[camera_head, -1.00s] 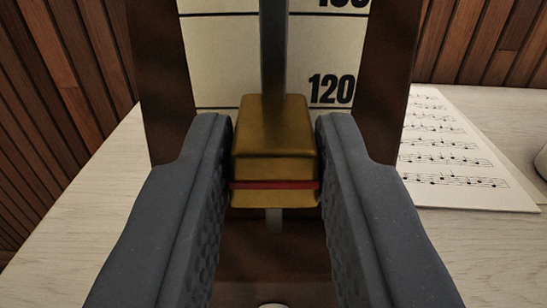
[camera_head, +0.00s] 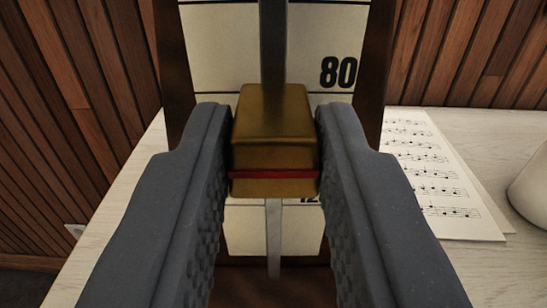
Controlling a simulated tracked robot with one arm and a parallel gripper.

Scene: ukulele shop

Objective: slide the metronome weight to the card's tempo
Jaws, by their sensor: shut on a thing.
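The brass metronome weight (camera_head: 273,130) with a red line across its lower front sits on the grey metal rod (camera_head: 273,55). My gripper (camera_head: 275,150) is shut on the weight, one finger on each side. The cream scale (camera_head: 225,60) behind the rod shows 80 above and to the right of the weight. A partly hidden number, which looks like 120, shows just below the weight. The scale marks level with the weight are hidden by it and my fingers. The dark brown metronome case (camera_head: 374,70) frames the scale. No tempo card is clearly in view.
A sheet of music (camera_head: 430,170) lies on the pale wooden table (camera_head: 500,265) to the right. A white rounded object (camera_head: 530,195) stands at the right edge. A slatted wood wall (camera_head: 60,110) is behind.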

